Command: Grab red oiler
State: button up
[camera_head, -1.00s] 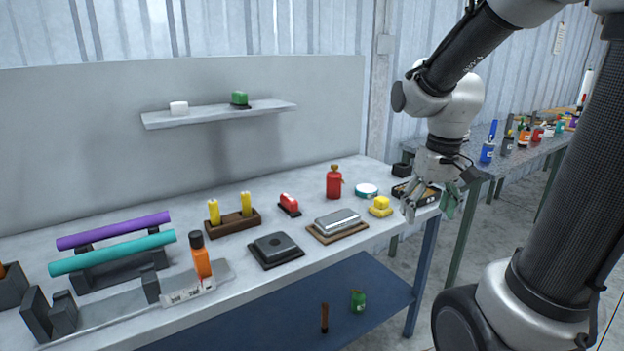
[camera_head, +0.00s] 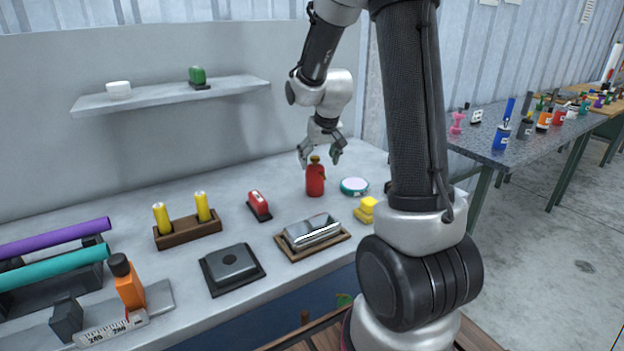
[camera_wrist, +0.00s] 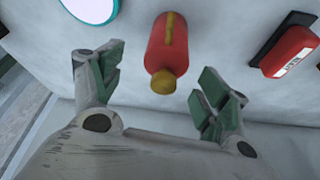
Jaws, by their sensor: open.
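The red oiler (camera_head: 315,181) stands upright on the workbench, a red bottle with a brass-coloured top. In the wrist view the oiler (camera_wrist: 168,48) lies ahead of my gripper, centred between the fingers, its yellowish cap toward me. My gripper (camera_head: 321,152) is open just above the oiler's top in the head view. In the wrist view the green-padded fingers of my gripper (camera_wrist: 160,85) are spread wide on either side with nothing between the pads. Whether a finger touches the oiler cannot be told, but none appears to.
A red-and-black block-shaped item (camera_head: 259,205) stands left of the oiler and a round teal-rimmed tin (camera_head: 354,186) right of it. A metal block on a wooden board (camera_head: 312,232) and yellow blocks (camera_head: 366,209) lie in front. A shelf (camera_head: 172,97) hangs on the back panel.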

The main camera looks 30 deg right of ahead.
aim_at(316, 166)
jog(key=x, duration=0.5)
jog(key=shift+s+a+f, duration=0.2)
jog(key=shift+a+f, duration=0.1)
jog(key=shift+f, duration=0.05)
jog(key=c, duration=1.2)
jog(key=shift+r, duration=0.1)
